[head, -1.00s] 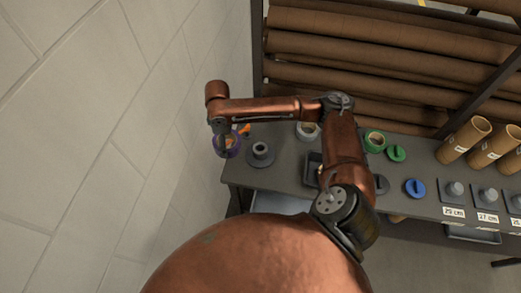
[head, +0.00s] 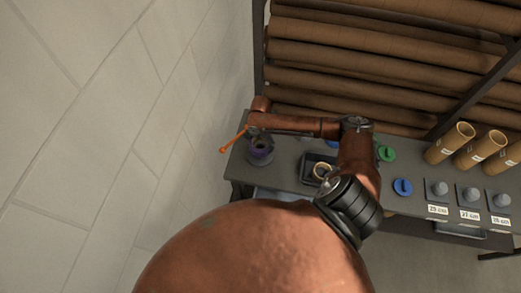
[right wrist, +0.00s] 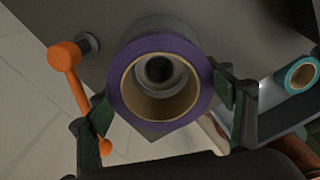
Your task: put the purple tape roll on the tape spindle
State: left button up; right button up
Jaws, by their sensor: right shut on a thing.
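The purple tape roll (right wrist: 123,85) fills the middle of the right wrist view, its brown core facing the camera. It also shows small in the head view (head: 259,153). My right gripper (right wrist: 160,106) is shut on the roll, one finger at each side. The grey tape spindle (right wrist: 158,70) shows through the roll's hole, a little above the hole's centre. Part of its grey base shows past the roll's upper edge. The roll is lined up over or around the spindle; I cannot tell how far down it sits. My left gripper is not in view.
An orange lever (right wrist: 75,80) with a ball end stands close to the left finger. A teal roll (right wrist: 300,74) lies at the right. A wall is at left.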

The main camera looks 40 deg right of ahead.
jog(key=shift+f, duration=3)
jog(key=o, duration=1.4)
jog(key=shift+f, duration=0.15)
jog(key=shift+c, duration=0.2)
notch_tip(320, 180, up, 12)
jog(key=shift+r, duration=0.2)
